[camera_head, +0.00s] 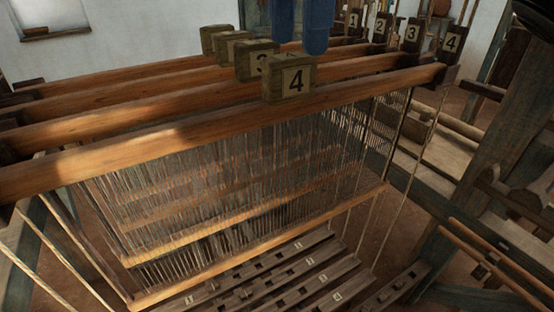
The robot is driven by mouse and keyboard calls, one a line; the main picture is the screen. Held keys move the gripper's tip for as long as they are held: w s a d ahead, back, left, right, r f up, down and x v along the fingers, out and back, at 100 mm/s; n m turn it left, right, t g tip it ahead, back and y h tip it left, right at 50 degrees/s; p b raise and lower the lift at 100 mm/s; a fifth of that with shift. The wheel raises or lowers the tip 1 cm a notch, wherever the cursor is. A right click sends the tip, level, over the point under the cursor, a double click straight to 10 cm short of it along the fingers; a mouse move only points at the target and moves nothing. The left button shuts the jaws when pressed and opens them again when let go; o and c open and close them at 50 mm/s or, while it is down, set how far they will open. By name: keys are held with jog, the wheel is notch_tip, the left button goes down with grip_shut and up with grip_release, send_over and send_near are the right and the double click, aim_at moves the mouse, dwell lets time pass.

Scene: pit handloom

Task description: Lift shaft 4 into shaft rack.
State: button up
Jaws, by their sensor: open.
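Shaft 4 (150,144) is the nearest of several parallel wooden bars, with a wooden block marked 4 (289,81) on top and a curtain of heddles (230,180) hanging down to a lower bar (270,240). Its right end meets a dark upright tagged 4 (450,43), in a row of uprights tagged 1 to 4 that look like the shaft rack. My gripper (300,47) shows as two blue fingers at the top edge, open, with a gap between them. The fingers appear above and behind the block marked 4, apart from it; their upper parts are out of frame.
Behind shaft 4 lie the other shafts, with blocks such as the one marked 3 (257,60) close to my fingers. Numbered treadles (300,275) lie below. A thick timber post (490,130) stands at the right. Thin cords run down beside the shafts.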

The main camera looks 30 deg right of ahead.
aim_at(289, 87)
jog(key=shift+w+f, duration=0.15)
jog(key=shift+f, duration=0.35)
jog(key=shift+a+f+p, duration=0.2)
jog(key=shift+f+p, duration=0.05)
jog(key=shift+f, duration=1.45)
jog(key=shift+a+f+p, duration=0.15)
jog(key=shift+f+p, duration=0.05)
jog(key=shift+f, duration=1.5)
grip_shut()
